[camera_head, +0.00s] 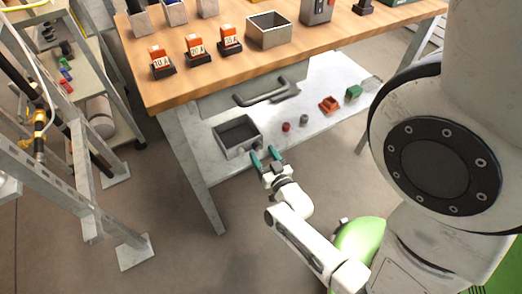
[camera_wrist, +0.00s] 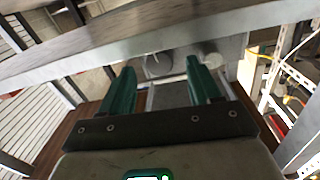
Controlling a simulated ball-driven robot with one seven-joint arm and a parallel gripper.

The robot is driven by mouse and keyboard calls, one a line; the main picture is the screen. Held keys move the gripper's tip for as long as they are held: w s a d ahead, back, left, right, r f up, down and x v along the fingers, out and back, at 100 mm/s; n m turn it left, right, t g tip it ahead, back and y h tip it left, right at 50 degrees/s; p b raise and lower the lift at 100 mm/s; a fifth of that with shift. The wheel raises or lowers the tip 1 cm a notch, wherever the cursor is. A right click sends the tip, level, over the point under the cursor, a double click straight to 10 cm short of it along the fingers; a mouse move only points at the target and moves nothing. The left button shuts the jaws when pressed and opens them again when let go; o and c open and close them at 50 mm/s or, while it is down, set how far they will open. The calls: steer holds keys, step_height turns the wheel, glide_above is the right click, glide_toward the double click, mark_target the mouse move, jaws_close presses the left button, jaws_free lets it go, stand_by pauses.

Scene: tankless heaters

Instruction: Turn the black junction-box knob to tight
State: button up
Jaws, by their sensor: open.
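My gripper (camera_head: 264,155) has two teal fingers. It is open and empty in the head view, in front of the workbench's lower shelf and beside a grey open bin (camera_head: 237,136). Its parted fingers also fill the middle of the wrist view (camera_wrist: 160,68), with nothing between their tips that I can tell is held. I cannot make out the black junction-box knob for certain in either view. A grey box (camera_head: 317,10) stands at the bench's back edge, cut off by the frame, and a small black part (camera_head: 364,7) is to its right.
A wooden bench top (camera_head: 200,85) carries orange breakers (camera_head: 195,48) and a metal tray (camera_head: 269,30). A drawer (camera_head: 260,92) with a handle hangs below. Small red and green parts lie on the lower shelf (camera_head: 310,115). A metal ladder-like frame (camera_head: 60,165) stands left. Floor in front is clear.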

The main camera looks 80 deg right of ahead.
steer(key=v, duration=0.8)
steer(key=shift+s+a+p, duration=0.2)
steer(key=shift+p, duration=0.2)
